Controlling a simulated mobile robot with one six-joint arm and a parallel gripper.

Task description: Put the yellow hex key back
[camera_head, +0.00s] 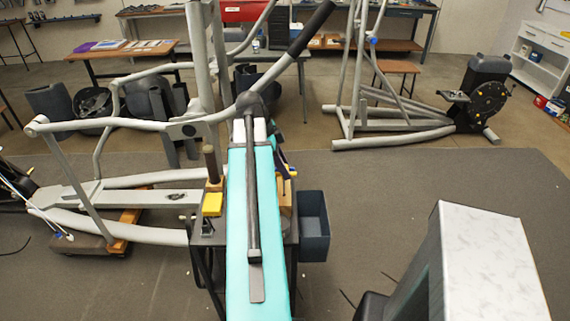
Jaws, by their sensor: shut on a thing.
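I cannot make out the yellow hex key for certain. Small blue and yellow pieces (290,171) show at the right edge of a teal surface (238,250), too small to identify. A wooden block (285,208) stands just below them, beside the teal surface. A larger yellow block (212,204) sits on the left side of the dark stand (207,237); it does not look like a key.
A dark blue bin (313,226) hangs at the stand's right. Grey elliptical frames (160,126) crowd the left. A white marbled block (490,262) fills the lower right. Grey mat (400,185) is open between them.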

